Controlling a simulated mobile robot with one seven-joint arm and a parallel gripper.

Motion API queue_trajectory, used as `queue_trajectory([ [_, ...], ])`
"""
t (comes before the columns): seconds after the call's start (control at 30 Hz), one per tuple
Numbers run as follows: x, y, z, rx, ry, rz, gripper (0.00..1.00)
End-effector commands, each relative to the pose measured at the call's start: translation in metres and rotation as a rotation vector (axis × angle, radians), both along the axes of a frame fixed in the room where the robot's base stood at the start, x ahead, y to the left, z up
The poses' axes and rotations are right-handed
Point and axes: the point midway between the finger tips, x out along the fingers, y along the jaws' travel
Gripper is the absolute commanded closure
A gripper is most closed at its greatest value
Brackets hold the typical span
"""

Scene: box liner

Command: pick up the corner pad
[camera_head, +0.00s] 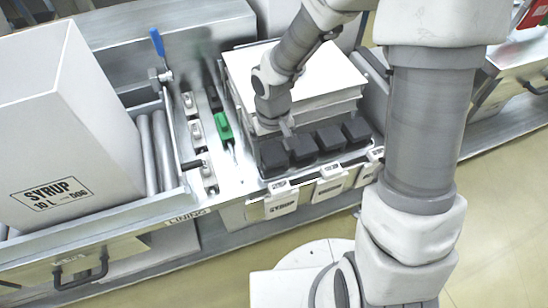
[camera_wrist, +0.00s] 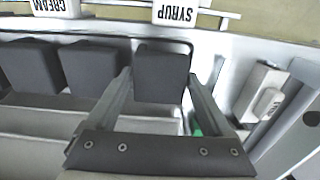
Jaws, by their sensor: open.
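Several dark grey block-shaped pads stand in a row along the front of a metal tray. The leftmost corner pad (camera_head: 272,158) is at the row's end by the SYRUP label, and in the wrist view this pad (camera_wrist: 162,75) shows between my fingers. My gripper (camera_head: 284,134) is over the row's left end. In the wrist view my gripper (camera_wrist: 160,88) is open, with one finger on each side of the pad. I cannot tell whether either finger touches it. The pad's lower part is hidden.
Another pad (camera_wrist: 92,68) stands close beside the left finger. White stacked sheets (camera_head: 300,75) lie behind the row. Label holders (camera_head: 281,200) line the tray's front edge. A green clip (camera_head: 223,126) and a white SYRUP box (camera_head: 65,130) are to the left.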

Motion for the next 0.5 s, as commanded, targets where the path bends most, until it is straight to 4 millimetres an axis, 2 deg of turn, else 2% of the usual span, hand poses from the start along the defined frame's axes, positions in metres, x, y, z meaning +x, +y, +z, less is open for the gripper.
queue_trajectory([
  [0.07,-0.0002,0.0003,-0.0074,0.000,0.000,0.002,0.15],
  [0.27,0.0000,0.0000,-0.0062,-0.001,-0.001,0.001,0.15],
  [0.5,-0.0001,0.0000,-0.0061,0.000,-0.001,0.001,0.58],
])
